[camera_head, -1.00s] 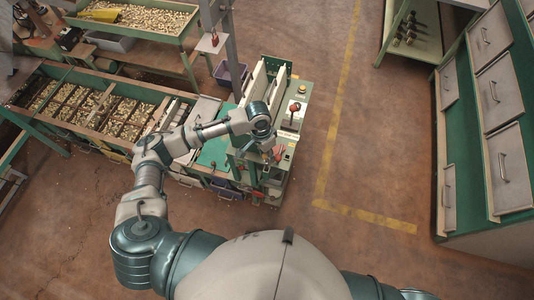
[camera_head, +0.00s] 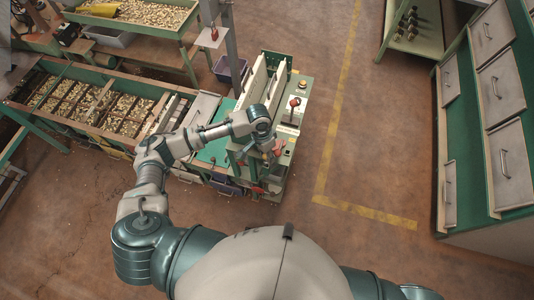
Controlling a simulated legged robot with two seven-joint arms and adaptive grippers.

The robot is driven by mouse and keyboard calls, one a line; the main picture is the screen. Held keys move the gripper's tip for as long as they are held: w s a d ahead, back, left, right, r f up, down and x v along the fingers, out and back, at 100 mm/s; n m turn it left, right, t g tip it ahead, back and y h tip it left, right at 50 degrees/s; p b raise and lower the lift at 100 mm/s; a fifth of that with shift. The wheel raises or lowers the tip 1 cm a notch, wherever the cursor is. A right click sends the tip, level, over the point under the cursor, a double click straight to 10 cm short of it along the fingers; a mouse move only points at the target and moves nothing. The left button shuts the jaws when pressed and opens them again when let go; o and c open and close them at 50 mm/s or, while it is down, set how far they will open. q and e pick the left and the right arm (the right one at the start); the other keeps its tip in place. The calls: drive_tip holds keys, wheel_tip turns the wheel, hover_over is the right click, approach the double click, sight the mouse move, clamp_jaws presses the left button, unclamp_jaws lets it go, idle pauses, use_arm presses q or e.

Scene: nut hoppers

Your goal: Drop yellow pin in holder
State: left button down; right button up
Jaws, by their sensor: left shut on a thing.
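My left arm reaches over the green machine (camera_head: 285,125) in the middle of the view. My left gripper (camera_head: 271,156) points down at the machine's near end and is small and partly covered by its own wrist. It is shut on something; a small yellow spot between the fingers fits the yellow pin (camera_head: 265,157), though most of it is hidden. I cannot make out the holder clearly; the gripper and wrist cover that part of the machine. My right gripper is out of view.
The machine carries a red-knobbed lever (camera_head: 295,102) and a yellow button (camera_head: 303,84). A long hopper bench (camera_head: 118,80) with nut-filled compartments stands to the left. A drawer cabinet (camera_head: 485,130) stands at the right. Open floor with a yellow line (camera_head: 330,140) lies between.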

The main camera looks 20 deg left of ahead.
use_arm(q)
drive_tip(key=shift+f+b, duration=0.35)
drive_tip(key=shift+f, duration=1.1)
drive_tip(key=c, duration=0.8)
unclamp_jaws()
drive_tip(key=shift+o, duration=0.2)
wheel_tip(320, 180, up, 12)
drive_tip(key=w+a, duration=0.1)
drive_tip(key=a, duration=0.1)
drive_tip(key=shift+w+f, duration=0.2)
drive_tip(key=shift+w, duration=0.05)
